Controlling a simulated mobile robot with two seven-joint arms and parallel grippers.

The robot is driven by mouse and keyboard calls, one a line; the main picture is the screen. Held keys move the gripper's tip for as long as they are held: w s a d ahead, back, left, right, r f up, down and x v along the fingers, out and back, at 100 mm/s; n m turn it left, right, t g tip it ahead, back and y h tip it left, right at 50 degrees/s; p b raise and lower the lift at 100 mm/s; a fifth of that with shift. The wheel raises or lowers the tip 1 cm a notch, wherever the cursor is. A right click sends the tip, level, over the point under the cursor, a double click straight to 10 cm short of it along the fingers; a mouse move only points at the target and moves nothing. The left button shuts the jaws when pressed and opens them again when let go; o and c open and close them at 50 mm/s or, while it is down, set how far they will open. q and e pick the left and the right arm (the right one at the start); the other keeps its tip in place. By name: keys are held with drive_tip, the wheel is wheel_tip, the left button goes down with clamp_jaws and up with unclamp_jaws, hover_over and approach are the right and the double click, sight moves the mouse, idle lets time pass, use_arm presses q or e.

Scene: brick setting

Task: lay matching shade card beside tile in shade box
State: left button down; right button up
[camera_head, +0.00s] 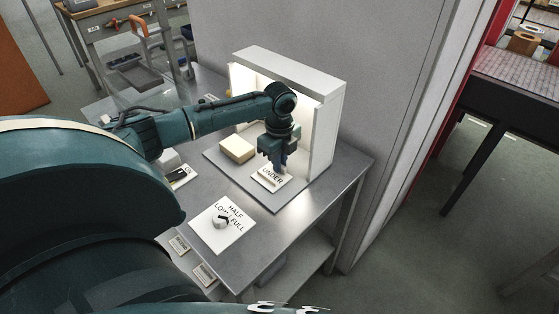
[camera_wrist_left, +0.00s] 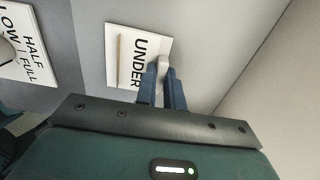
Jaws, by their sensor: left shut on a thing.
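A cream-yellow block (camera_head: 237,149), which looks like the tile, sits on the grey floor plate (camera_head: 222,165) of the lit white shade box (camera_head: 322,140). A white card marked UNDER (camera_head: 268,180) lies to its right, near the box's right wall, and also shows in the left wrist view (camera_wrist_left: 125,75). My left gripper (camera_head: 276,168) points down at the card's far side. In the left wrist view its fingers (camera_wrist_left: 162,72) are shut on a small pale piece (camera_wrist_left: 164,61). I cannot tell whether that piece is part of the card. My right gripper is out of view.
A white panel marked LOW, HALF, FULL with a knob (camera_head: 221,221) lies on the grey table (camera_head: 262,238) in front of the box. Another lettered card (camera_head: 182,177) is partly hidden by my left arm. Small labels (camera_head: 204,273) sit at the table's front edge. A wall stands behind.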

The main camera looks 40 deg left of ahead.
use_arm(q)
drive_tip(key=shift+f, duration=0.1)
drive_tip(key=c, duration=1.5)
unclamp_jaws()
drive_tip(key=shift+r, duration=3.9)
